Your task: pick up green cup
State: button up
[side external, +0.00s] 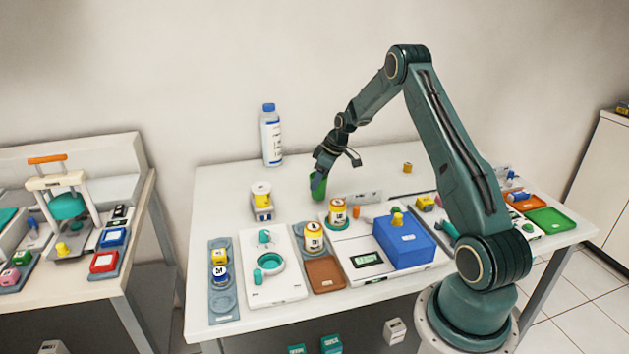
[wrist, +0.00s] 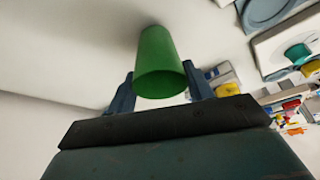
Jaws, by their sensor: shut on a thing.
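The green cup (side external: 318,187) is near the back middle of the white table in the side view. My gripper (side external: 321,176) reaches down to it from above and is shut on it. In the wrist view the cup (wrist: 160,62) sits between the two blue-grey fingers of my gripper (wrist: 160,85), with its open rim toward the camera. In the side view the fingers hide part of the cup. I cannot tell whether its base touches the table.
A white bottle with a blue cap (side external: 271,136) stands behind, to the left. A yellow-topped dispenser (side external: 261,200), yellow cans (side external: 337,212) and a blue box (side external: 404,240) stand nearer the front.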

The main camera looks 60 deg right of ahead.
notch_tip(320, 180, up, 18)
jog(key=shift+r, duration=0.15)
dwell(0.3)
dwell(0.5)
